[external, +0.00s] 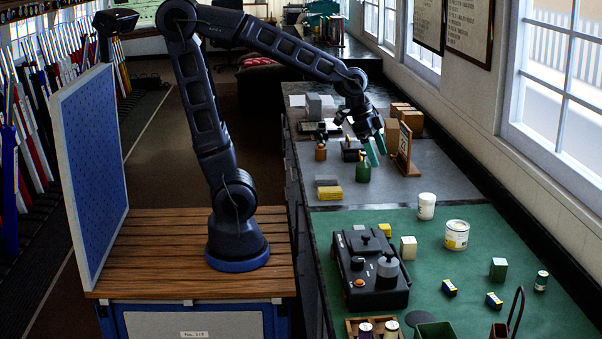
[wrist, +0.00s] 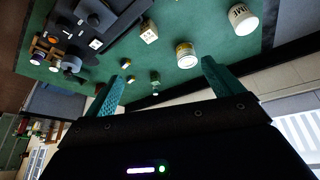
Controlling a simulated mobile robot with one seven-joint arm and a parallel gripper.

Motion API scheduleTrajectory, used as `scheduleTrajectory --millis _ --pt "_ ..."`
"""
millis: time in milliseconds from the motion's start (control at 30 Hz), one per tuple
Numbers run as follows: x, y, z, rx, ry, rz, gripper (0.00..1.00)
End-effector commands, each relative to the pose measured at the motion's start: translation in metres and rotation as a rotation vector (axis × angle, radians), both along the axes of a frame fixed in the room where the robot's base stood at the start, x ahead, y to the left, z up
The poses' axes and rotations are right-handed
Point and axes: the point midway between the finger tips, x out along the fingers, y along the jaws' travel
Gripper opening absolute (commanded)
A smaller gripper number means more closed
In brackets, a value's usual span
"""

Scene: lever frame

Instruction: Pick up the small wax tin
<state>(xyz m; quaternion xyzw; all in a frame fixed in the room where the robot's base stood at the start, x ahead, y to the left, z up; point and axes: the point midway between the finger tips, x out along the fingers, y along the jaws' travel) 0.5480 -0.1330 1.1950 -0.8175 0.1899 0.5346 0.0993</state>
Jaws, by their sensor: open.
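No label that I can read says wax, so I cannot tell for sure which tin is the wax tin. The smallest one is a green and white round tin (external: 541,281) upright at the right of the green mat; it looks tiny in the wrist view (wrist: 155,93). A larger yellow and white tin (external: 457,235) stands farther back, also in the wrist view (wrist: 187,57). A white tin (external: 426,206) stands behind it. My gripper (external: 376,150) is open and empty above the grey far part of the bench, well away from these tins. Its teal fingers are spread in the wrist view (wrist: 163,70).
A dark lever box (external: 370,275) fills the mat's left side. Small boxes (external: 449,288) and a green block (external: 498,268) stand near the small tin. A green bottle (external: 363,168) and wooden stand (external: 404,150) are close to my gripper. The windowed wall bounds the right.

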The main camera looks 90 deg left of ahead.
Motion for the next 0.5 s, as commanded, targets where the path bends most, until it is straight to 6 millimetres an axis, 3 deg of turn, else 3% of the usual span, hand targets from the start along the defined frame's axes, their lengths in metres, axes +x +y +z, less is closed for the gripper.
scheduleTrajectory --millis 500 --pt "0.127 -0.016 -0.072 -0.043 -0.065 -0.223 0.92"
